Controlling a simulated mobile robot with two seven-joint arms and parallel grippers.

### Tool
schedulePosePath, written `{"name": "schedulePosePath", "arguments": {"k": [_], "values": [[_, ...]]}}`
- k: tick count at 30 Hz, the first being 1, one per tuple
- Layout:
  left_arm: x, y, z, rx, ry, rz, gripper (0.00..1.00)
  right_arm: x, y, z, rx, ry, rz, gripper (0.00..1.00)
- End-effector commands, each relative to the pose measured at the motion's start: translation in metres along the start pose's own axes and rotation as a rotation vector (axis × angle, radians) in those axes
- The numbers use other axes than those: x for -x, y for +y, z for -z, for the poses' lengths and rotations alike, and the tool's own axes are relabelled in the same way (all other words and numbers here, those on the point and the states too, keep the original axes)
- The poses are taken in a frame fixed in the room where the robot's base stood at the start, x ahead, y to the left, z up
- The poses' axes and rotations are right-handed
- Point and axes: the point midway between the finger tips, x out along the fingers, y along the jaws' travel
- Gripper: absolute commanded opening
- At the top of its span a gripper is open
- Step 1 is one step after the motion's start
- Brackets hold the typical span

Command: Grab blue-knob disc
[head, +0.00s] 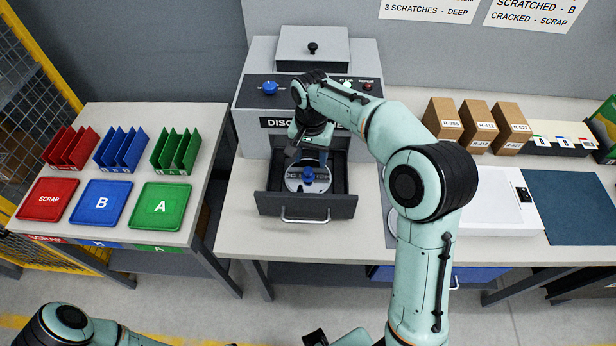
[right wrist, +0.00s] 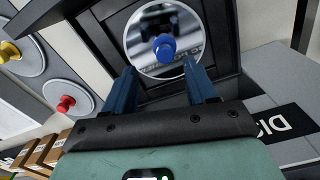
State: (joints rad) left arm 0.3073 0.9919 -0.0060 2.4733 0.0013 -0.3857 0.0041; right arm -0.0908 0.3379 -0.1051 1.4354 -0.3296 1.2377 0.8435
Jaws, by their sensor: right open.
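The blue-knob disc (head: 294,183) lies in the open drawer (head: 338,205) of the grey machine. Its round metal face and blue knob (right wrist: 163,47) show in the right wrist view. My right gripper (head: 309,155) hangs over the drawer, pointing down at the disc. In the right wrist view its two blue fingers (right wrist: 163,85) are apart and empty, with the knob beyond them, roughly centred between their tips. My left arm shows at the bottom left. A dark part at the bottom edge may be my left gripper (head: 316,339), but its jaws cannot be made out.
A yellow-knob disc (right wrist: 22,56) and a red-knob disc (right wrist: 68,97) lie beside the drawer. Red, blue and green trays (head: 160,207) and racks stand on the left table. Cardboard boxes (head: 477,125) and a white device (head: 490,215) stand right. The drawer walls surround the disc.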

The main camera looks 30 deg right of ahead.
Motion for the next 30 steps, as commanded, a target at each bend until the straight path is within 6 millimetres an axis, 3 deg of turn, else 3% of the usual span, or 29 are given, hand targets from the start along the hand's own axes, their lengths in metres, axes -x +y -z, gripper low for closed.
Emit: {"name": "schedulePosePath", "arguments": {"k": [9,17,18,23,30], "values": [[-0.003,-0.001,-0.001,0.0,-0.001,0.0,0.43,-0.044,-0.006,0.001,0.0,-0.001,-0.002,0.57],[-0.003,-0.001,-0.001,0.0,-0.001,0.0,0.43,-0.047,-0.007,0.001,0.0,0.0,0.0,0.57],[-0.003,-0.001,-0.001,0.0,-0.001,0.0,0.43,-0.047,-0.007,0.001,0.001,0.0,0.0,0.53],[-0.003,-0.001,-0.001,0.0,-0.001,0.0,0.43,-0.047,-0.007,0.001,0.001,0.0,0.0,0.01],[-0.003,-0.001,-0.001,0.0,-0.001,0.0,0.43,-0.046,-0.007,0.001,0.001,0.0,0.001,0.0]]}}
